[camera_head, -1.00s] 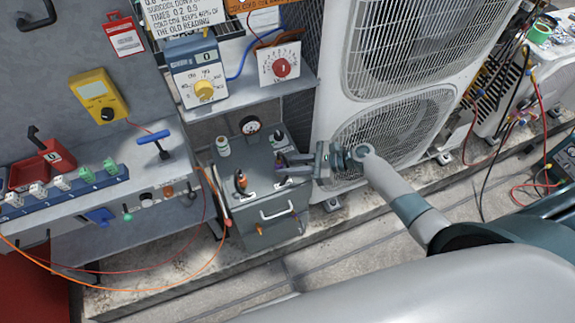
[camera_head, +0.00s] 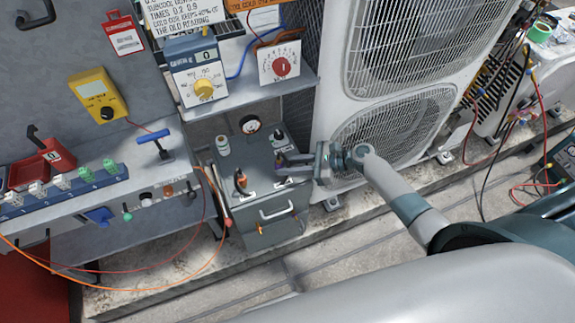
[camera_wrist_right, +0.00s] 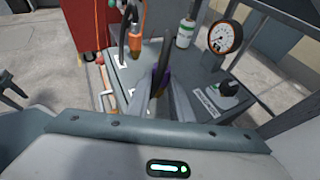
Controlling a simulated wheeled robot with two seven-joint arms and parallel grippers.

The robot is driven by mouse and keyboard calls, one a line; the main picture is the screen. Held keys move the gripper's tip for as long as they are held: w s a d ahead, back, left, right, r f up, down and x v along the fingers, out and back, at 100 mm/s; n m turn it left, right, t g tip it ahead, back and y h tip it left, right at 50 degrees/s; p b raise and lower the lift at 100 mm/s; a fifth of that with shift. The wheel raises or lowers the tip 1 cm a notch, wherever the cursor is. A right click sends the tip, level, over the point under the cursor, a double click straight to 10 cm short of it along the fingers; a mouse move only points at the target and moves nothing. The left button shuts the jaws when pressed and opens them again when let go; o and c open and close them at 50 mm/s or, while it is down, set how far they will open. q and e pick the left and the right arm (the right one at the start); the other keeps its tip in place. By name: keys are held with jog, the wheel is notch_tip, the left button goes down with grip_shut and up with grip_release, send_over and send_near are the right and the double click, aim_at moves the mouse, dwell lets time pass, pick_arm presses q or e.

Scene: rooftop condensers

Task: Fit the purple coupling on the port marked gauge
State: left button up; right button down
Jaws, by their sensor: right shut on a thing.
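The purple coupling (camera_wrist_right: 161,80) is on a dark hose end and sits between the fingers of my right gripper (camera_wrist_right: 163,98) in the right wrist view. In the head view my right gripper (camera_head: 284,165) reaches in from the right over the top of a grey box (camera_head: 262,228), shut on the coupling. The fingers hide much of the coupling, and I cannot tell whether it touches a port. White labels lie on the box top; their words are too small to read. My left gripper is not in view.
An orange coupling on a black hose (camera_head: 241,183) stands on the box top, left of the gripper. A bottle (camera_head: 223,145), a round dial (camera_head: 251,125) and a black knob (camera_head: 278,138) are behind. A white condenser (camera_head: 335,115) stands close on the right.

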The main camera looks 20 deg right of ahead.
jog(key=shift+f, duration=0.4)
dwell(0.6)
jog(key=c, duration=1.5)
grip_release()
jog(key=shift+r, duration=0.1)
notch_tip(320, 180, up, 7)
jog(key=p, duration=0.7)
jog(key=shift+r, duration=0.15)
